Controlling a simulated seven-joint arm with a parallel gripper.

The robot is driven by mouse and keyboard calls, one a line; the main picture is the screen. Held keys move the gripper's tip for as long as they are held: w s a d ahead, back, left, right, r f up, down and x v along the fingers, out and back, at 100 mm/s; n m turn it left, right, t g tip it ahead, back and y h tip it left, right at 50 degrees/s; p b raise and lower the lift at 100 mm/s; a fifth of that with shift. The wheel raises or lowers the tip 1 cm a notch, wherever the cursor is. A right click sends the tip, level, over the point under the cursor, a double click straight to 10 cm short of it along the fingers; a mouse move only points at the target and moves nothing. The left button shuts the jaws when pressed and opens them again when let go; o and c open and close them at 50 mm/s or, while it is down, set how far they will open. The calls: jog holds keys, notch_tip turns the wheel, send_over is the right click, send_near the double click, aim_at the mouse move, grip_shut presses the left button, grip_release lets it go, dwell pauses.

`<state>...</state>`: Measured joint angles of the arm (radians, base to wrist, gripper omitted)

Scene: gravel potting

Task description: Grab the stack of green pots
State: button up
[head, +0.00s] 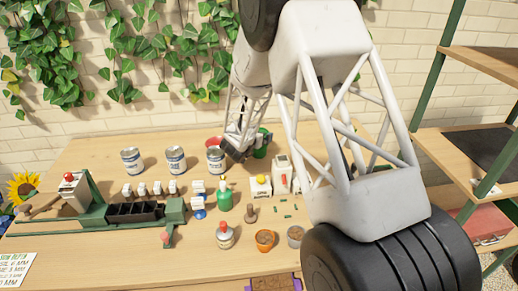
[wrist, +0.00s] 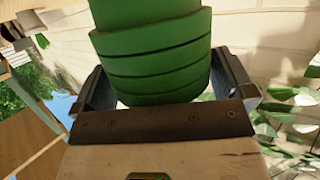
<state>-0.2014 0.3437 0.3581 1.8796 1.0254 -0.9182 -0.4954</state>
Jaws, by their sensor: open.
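The stack of green pots (wrist: 158,52) fills the upper middle of the wrist view, with several rims nested one in another. My gripper (wrist: 165,88) is open, with one dark finger on the left of the stack and one on the right. The stack is between the fingers; I cannot tell whether either finger touches it. In the head view the green stack (head: 263,146) stands at the back of the table, partly hidden behind my gripper (head: 240,143).
Tin cans (head: 174,160) stand left of my gripper, and a red pot (head: 212,142) is close behind one. A green-framed shelf (head: 470,60) is at the right.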

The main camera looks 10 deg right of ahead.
jog(key=c, duration=0.9)
jog(key=shift+r, duration=0.1)
jog(key=shift+c, duration=0.2)
notch_tip(320, 180, up, 10)
dwell(0.8)
